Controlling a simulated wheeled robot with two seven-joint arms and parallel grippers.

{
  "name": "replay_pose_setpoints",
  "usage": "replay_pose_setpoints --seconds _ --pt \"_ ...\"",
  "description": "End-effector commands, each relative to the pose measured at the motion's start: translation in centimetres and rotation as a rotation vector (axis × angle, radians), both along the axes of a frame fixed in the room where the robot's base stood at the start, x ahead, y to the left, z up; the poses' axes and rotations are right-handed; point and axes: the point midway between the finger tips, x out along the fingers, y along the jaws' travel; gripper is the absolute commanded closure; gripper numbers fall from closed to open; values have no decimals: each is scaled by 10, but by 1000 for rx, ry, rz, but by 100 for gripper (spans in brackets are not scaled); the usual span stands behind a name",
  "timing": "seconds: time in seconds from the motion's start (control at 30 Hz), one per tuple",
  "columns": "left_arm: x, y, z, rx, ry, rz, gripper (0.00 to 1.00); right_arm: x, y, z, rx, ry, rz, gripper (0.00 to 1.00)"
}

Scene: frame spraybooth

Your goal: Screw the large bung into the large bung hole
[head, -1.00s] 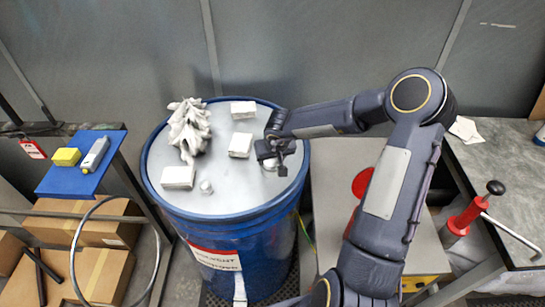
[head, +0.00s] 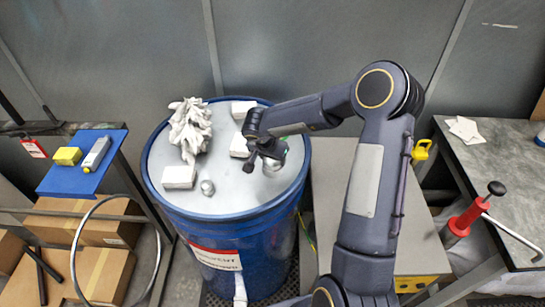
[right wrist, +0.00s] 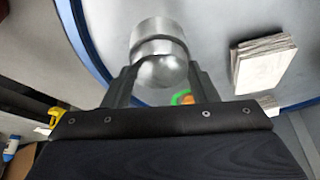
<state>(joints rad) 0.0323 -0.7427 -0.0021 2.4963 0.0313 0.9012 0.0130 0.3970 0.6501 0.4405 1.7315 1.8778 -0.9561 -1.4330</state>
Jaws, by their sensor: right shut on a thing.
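My right gripper (head: 268,158) is over the right part of the blue drum's grey lid (head: 225,190). It is shut on a silver, rounded metal piece, seemingly the large bung (head: 274,161), which shows clearly between the fingers in the right wrist view (right wrist: 158,55). I cannot tell whether the bung touches the lid. A green ring with an orange spot (right wrist: 184,98) shows beside the right finger in the right wrist view; I cannot tell if it is the large bung hole. A smaller silver piece (head: 208,187) sits at the lid's front. My left gripper is out of view.
A crumpled white cloth (head: 190,130) and several white blocks, one at the left (head: 179,176), lie on the lid. A blue shelf (head: 75,180) stands left. The lid's front middle is mostly clear.

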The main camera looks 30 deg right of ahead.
Motion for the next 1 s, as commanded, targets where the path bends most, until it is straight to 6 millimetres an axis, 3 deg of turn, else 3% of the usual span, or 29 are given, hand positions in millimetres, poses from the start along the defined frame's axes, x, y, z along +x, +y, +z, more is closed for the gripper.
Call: replay_pose_setpoints --seconds 0.23,0.5,0.8,1.0 --pt "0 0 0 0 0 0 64 -1 4 -2 7 4 -22 76" --pt "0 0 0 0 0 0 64 1 4 -2 5 6 -380 76" --pt "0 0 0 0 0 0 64 1 4 -2 7 6 -421 76" --pt "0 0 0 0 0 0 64 3 4 -3 5 6 -733 76"
